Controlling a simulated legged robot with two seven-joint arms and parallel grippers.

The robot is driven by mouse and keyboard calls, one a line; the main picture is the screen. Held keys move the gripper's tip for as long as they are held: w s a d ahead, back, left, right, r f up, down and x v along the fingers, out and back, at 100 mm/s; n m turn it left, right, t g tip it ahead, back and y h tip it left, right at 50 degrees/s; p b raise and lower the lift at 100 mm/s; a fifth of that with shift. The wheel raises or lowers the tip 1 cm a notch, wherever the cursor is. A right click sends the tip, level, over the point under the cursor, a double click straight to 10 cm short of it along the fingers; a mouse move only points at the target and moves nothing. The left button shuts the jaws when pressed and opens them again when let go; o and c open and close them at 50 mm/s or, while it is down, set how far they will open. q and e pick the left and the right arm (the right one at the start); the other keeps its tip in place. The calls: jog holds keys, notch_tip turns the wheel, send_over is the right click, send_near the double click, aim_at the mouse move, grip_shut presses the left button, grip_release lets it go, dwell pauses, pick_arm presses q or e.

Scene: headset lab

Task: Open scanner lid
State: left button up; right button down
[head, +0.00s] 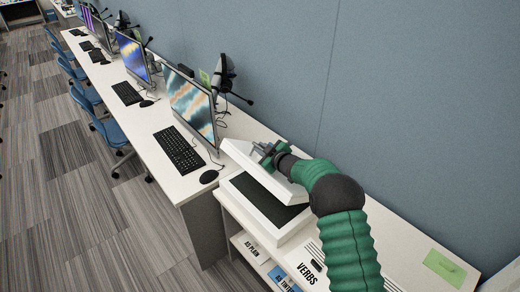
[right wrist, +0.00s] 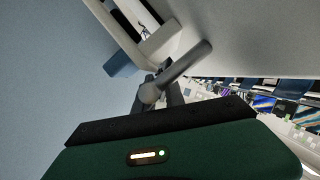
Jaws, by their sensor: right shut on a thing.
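The white scanner (head: 228,196) sits on the white counter, with its dark glass bed showing. Its white lid (head: 237,150) is raised at a tilt above the bed, so there is a gap between them. My right gripper (head: 268,153) is at the lid's upper side and is shut on it. In the right wrist view a grey bar (right wrist: 188,64) runs across between the fingers of my right gripper (right wrist: 166,92). A pale surface fills the top right there. The arm hides part of the lid and the scanner's right side. My left gripper is not in view.
A monitor (head: 192,103), a keyboard (head: 179,151), a mouse (head: 209,176) and a headset (head: 226,76) stand left of the scanner. A blue-grey wall (head: 400,90) rises behind the counter. A green card (head: 445,268) lies to the right. Labelled shelves are below.

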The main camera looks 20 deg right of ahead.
jog(key=shift+f, duration=0.15)
jog(key=c, duration=1.6)
grip_release()
jog(key=shift+d, duration=0.1)
jog(key=shift+o, duration=0.7)
jog(key=shift+w+d+f, duration=0.1)
jog(key=b+v, duration=0.2)
jog(key=v, duration=1.4)
jog(key=shift+s+d, duration=0.1)
jog(key=shift+s, duration=0.35)
